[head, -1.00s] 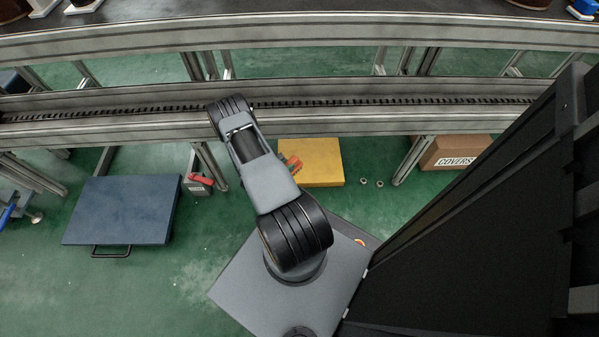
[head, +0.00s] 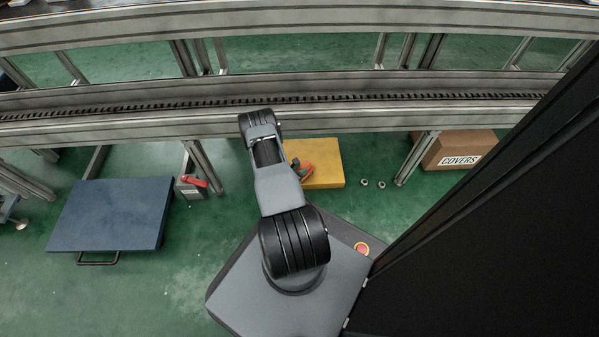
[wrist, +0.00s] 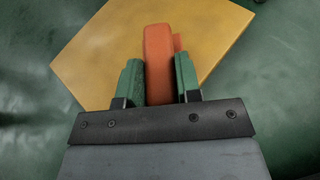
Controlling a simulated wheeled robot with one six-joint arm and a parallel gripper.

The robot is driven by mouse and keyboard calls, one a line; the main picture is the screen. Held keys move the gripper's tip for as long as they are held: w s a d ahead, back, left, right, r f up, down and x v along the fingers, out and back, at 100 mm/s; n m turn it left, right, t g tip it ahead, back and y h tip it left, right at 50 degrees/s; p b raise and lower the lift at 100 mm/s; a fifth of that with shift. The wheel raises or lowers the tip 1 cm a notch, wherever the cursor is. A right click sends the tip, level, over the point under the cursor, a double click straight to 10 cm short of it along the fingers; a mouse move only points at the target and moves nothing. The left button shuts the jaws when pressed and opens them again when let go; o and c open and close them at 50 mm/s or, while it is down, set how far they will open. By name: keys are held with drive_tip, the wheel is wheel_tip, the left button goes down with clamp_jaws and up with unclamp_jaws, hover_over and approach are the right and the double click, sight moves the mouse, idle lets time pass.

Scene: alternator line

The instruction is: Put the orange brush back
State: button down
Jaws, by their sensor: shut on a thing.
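The orange brush (wrist: 160,60) is held between the two green fingers of my gripper (wrist: 158,68) in the wrist view. Its orange body points away from the gripper, over a flat yellow block (wrist: 95,55). I cannot tell whether the brush touches the block. In the head view a small orange part of the brush (head: 306,169) shows beside my arm, against the yellow block (head: 326,160) on the floor. My arm hides most of the gripper there.
A conveyor frame (head: 350,112) runs across above the block, with a leg (head: 415,158) to its right. A COVERS carton (head: 460,150) lies farther right. Two small rings (head: 373,183) lie near the block. A blue platform (head: 110,215) and a red-handled box (head: 190,187) are left.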

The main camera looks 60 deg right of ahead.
drive_tip(key=shift+f, duration=0.15)
drive_tip(key=c, duration=0.8)
unclamp_jaws()
drive_tip(key=shift+a+r, duration=0.1)
drive_tip(key=shift+r, duration=0.1)
drive_tip(key=p+v, duration=0.4)
drive_tip(key=v, duration=0.7)
drive_tip(key=shift+a+p, duration=0.35)
drive_tip(key=shift+w+r, duration=0.1)
drive_tip(key=shift+r, duration=0.1)
